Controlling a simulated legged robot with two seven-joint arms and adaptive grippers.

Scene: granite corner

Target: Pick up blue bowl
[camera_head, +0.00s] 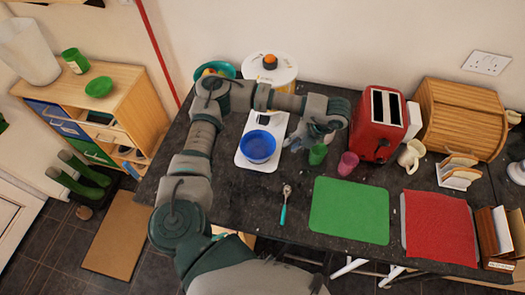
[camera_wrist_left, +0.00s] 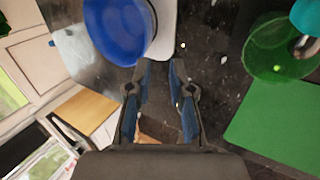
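The blue bowl (camera_head: 257,147) sits upright on a white board (camera_head: 244,160) on the dark table, left of centre in the head view. In the left wrist view the bowl (camera_wrist_left: 115,32) is at the top, partly cut off by the frame edge. My left gripper (camera_head: 296,141) is just right of the bowl in the head view and apart from it. In the left wrist view its two fingers (camera_wrist_left: 158,75) are spread with nothing between them, and the bowl lies beyond the fingertips. My right gripper is in neither view.
A green cup (camera_head: 317,154) stands close by my left gripper, with a pink cup (camera_head: 348,164) beyond. A red toaster (camera_head: 378,124) is further right. A teal-handled utensil (camera_head: 284,205) and green mat (camera_head: 349,210) lie in front.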

